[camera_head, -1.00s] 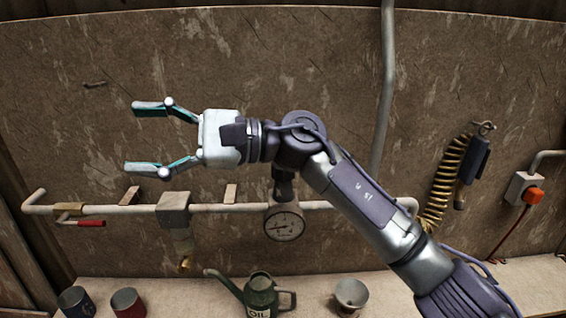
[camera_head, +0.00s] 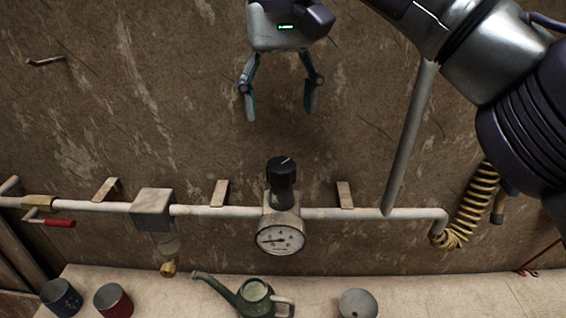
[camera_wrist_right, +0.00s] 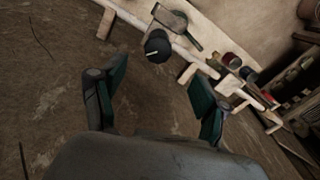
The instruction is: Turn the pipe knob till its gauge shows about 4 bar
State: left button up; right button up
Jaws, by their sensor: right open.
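The black pipe knob (camera_head: 282,182), with a pale mark on top, stands upright on the pipe regulator. It also shows in the right wrist view (camera_wrist_right: 157,46), ahead of the fingers. Below it the round white gauge (camera_head: 281,239) faces me; its dark needle points roughly left, but I cannot read the exact value. My right gripper (camera_head: 280,112) is open and empty, fingers pointing down, above the knob in the head view and apart from it. Its two fingers also show in the right wrist view (camera_wrist_right: 161,88). My left gripper is out of view.
A white pipe (camera_head: 345,213) runs along the wall, with a red-handled valve (camera_head: 60,223) at left and a grey box (camera_head: 153,209). A vertical pipe (camera_head: 408,140) rises at right. A green oil can (camera_head: 255,298), a grey cup (camera_head: 358,303) and tins (camera_head: 113,300) stand on the bench below.

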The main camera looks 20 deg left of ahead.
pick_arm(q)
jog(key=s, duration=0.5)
pick_arm(e)
send_over(282, 164)
jog(key=s, duration=0.1)
notch_tip(282, 164, down, 4)
jog(key=shift+f, duration=0.1)
jog(key=shift+w+f, duration=0.15)
jog(key=shift+f, duration=0.35)
jog(key=shift+w+f, duration=0.15)
jog(key=shift+f, duration=0.35)
jog(key=f, duration=0.1)
jog(key=f+p, duration=0.1)
jog(key=f, duration=0.2)
jog(key=shift+w, duration=0.35)
jog(key=shift+s+f+p, duration=0.15)
jog(key=shift+f+p, duration=0.1)
jog(key=shift+p, duration=0.05)
jog(key=shift+s+f, duration=0.1)
jog(key=shift+f, duration=0.25)
jog(key=c, duration=1.2)
jog(key=shift+o, duration=0.2)
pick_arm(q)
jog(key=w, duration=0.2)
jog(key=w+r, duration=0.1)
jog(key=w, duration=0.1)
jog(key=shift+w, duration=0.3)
